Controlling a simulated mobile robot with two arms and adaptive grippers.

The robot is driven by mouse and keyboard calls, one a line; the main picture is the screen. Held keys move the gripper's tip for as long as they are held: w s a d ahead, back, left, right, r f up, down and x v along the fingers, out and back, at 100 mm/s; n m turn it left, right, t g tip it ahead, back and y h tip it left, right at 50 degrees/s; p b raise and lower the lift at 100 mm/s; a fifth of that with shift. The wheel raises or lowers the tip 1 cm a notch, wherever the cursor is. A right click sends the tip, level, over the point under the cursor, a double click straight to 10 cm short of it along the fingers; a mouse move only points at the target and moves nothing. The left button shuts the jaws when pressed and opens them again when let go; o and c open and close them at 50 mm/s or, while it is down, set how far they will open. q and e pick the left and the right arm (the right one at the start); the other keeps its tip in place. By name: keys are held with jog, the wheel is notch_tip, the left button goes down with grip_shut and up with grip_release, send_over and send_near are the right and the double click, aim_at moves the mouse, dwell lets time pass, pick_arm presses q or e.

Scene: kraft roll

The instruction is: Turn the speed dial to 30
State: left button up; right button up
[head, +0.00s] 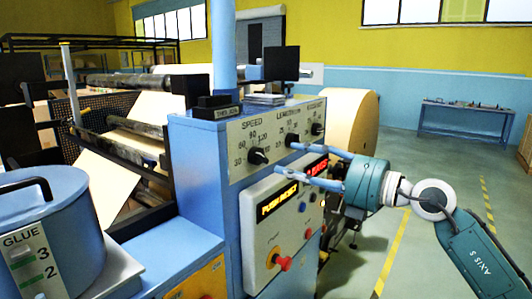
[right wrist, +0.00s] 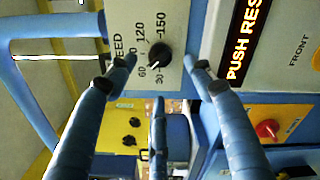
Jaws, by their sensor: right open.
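The speed dial (head: 258,156) is a black round knob on the pale upper panel of the blue machine, with a printed scale around it. It also shows in the right wrist view (right wrist: 160,56), where its white pointer mark points to the side of 60 and 30; the exact setting is hard to read. My right gripper (head: 284,160) is open, with its blue fingers spread in front of the panel, just right of the speed dial. In the right wrist view the knob lies between the fingers, apparently untouched. My left gripper is not in view.
A length dial (head: 292,139) and a third dial (head: 317,129) sit right of the speed dial. Below are a lit display (head: 278,202) and a red button (head: 283,262). A blue glue pot (head: 42,220) stands at the left. Floor at the right is mostly clear.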

aim_at(265, 157)
jog(key=p+x, duration=0.1)
jog(key=x, duration=0.1)
jog(key=p+x, duration=0.1)
jog(key=x, duration=0.2)
jog(key=shift+w+a+r, duration=0.1)
jog(key=shift+a+r, duration=0.15)
jog(key=x, duration=0.1)
jog(key=p+x, duration=0.1)
jog(key=x, duration=0.1)
jog(key=shift+w+a+f, duration=0.15)
jog(key=shift+w+f, duration=0.05)
jog(key=shift+w, duration=0.05)
jog(key=shift+c, duration=1)
jog(key=c, duration=0.9)
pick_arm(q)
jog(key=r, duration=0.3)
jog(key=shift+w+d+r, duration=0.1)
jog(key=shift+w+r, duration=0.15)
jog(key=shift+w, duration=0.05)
pick_arm(e)
jog(key=shift+c, duration=0.3)
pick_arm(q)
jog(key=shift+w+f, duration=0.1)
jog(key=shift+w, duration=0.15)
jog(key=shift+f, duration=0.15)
